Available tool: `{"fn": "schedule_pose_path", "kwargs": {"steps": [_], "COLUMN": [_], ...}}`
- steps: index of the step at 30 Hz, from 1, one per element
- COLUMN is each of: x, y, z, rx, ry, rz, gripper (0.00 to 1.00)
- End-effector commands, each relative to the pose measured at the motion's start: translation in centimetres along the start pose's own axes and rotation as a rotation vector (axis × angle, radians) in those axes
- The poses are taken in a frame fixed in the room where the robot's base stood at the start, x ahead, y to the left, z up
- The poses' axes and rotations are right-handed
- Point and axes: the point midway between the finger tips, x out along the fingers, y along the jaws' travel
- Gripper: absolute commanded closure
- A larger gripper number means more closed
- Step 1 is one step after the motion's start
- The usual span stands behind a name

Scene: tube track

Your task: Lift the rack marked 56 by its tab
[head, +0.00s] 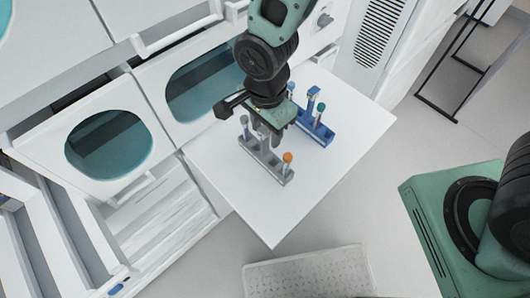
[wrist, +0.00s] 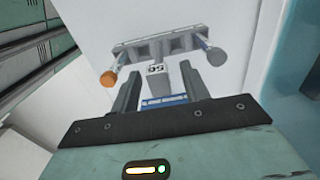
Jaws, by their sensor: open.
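The grey rack (head: 270,169) stands on the white table, with an orange-capped tube (head: 288,158) at its near end and a grey-capped tube (head: 244,121) at its far end. In the wrist view the grey rack (wrist: 173,45) runs across the top. Its upright tab (wrist: 157,69) bears a number that looks like 56, seen upside down. My gripper (wrist: 160,72) is open, with the tab between its fingertips and a gap showing around it. In the head view my gripper (head: 262,132) is over the middle of the grey rack and hides its tab.
A blue rack (head: 318,132) with several tubes stands close behind to the right on the table. The white table (head: 260,222) is bare toward its near corner and right side. Cabinets with dark oval windows (head: 108,142) line the left and back.

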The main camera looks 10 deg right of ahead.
Motion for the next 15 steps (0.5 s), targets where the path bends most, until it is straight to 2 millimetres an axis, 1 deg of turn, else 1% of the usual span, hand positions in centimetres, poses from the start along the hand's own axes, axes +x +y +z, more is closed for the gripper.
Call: {"fn": "schedule_pose_path", "kwargs": {"steps": [3, 6, 9, 15], "x": [1.6, 2.7, 3.2, 3.2], "y": [0.1, 0.1, 0.1, 0.0], "z": [0.0, 0.0, 0.0, 0.0], "rx": [0.0, -0.001, 0.001, 0.0], "ry": [0.0, 0.001, 0.001, 0.001], "rz": [0.004, 0.002, 0.002, 0.0], "gripper": [0.55, 0.55, 0.55, 0.55]}}
